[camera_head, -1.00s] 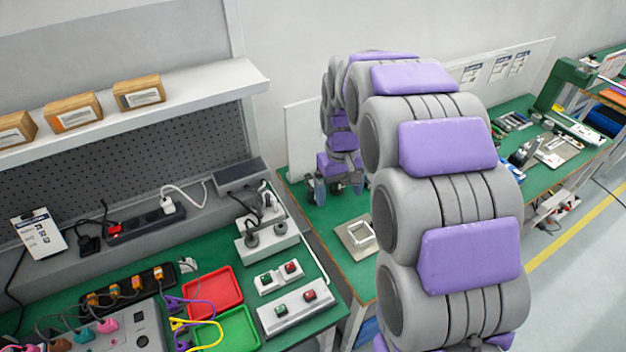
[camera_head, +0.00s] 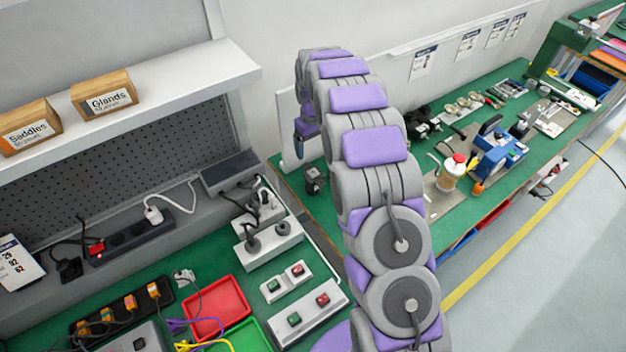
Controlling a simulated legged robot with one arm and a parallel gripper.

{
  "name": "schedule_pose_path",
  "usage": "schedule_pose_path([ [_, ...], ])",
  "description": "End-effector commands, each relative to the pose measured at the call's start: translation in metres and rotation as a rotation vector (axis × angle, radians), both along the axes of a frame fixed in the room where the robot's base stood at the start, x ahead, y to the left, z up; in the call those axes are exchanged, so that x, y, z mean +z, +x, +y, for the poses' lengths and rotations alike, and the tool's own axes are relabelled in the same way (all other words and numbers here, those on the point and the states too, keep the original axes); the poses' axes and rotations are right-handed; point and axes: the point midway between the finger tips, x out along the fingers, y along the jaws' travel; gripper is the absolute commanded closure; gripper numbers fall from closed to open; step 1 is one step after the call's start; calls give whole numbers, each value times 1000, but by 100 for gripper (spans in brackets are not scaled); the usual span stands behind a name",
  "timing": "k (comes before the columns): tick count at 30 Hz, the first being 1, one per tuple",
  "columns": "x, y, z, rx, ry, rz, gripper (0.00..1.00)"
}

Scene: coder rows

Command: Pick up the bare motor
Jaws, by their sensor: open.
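A small dark grey block-like part (camera_head: 313,179) stands on the green bench top, just left of my arm; it may be the bare motor, but it is too small to be sure. Several black motor-like parts (camera_head: 421,122) sit together on the same bench, right of my arm. My gripper (camera_head: 301,148) is at the far end of my arm, near the wall and above the far left part of that bench. It is partly hidden by my arm. It is open, appears empty and is apart from the dark part.
The green bench (camera_head: 293,182) also carries a white bottle with a red cap (camera_head: 451,173) and a blue machine (camera_head: 498,152). A nearer bench on the left holds a red tray (camera_head: 218,309), switch boxes (camera_head: 313,315) and a power strip (camera_head: 130,237). A shelf (camera_head: 190,75) overhangs it.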

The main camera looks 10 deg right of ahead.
Motion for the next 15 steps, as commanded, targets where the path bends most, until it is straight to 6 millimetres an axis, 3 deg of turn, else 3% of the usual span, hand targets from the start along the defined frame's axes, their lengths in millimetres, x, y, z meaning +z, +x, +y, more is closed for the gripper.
schedule_pose_path([
  [15,-98,0,1,0,-1,3,9],
])
